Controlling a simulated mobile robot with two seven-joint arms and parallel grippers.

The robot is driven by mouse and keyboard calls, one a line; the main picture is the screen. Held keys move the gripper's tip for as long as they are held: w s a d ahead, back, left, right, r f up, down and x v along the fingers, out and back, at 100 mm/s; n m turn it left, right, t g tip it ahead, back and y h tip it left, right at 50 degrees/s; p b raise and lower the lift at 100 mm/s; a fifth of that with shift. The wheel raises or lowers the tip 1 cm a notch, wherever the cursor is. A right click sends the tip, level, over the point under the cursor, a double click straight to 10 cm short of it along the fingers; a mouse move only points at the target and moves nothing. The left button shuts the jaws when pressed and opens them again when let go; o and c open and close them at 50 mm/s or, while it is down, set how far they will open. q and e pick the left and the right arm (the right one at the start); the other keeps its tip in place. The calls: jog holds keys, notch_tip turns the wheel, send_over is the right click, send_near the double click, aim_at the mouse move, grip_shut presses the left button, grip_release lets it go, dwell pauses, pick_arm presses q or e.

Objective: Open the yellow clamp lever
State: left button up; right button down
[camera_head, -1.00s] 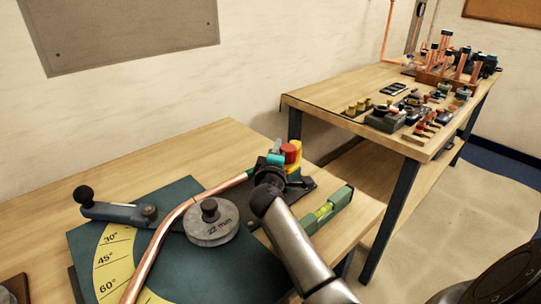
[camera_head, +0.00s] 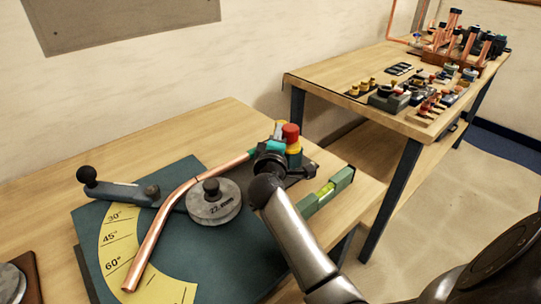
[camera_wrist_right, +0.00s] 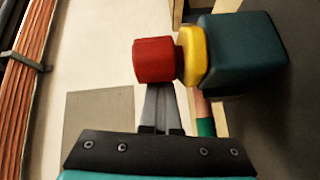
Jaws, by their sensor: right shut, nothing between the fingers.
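The yellow clamp lever (camera_head: 293,148) is at the clamp on the bender's right side, with a red grip (camera_head: 290,132) above its yellow part. The wrist view shows the red grip (camera_wrist_right: 154,61), the yellow part (camera_wrist_right: 194,55) and a dark green block (camera_wrist_right: 243,52) in a row. My right gripper (camera_head: 270,147) is just left of the lever in the head view. Its shut, empty fingers (camera_wrist_right: 161,98) end close to the red grip; I cannot tell whether they touch. My gripper and arm hide part of the clamp. My left gripper is not in view.
A copper pipe (camera_head: 165,222) runs past the round 22 mm former (camera_head: 213,205) on the green bender plate (camera_head: 238,262). A green level (camera_head: 328,190) lies right of my arm. A second bench (camera_head: 340,77) holds fittings and copper pipes behind.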

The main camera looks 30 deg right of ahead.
jog(key=v, duration=1.2)
jog(key=shift+s+a+f, duration=0.1)
jog(key=shift+s, duration=0.05)
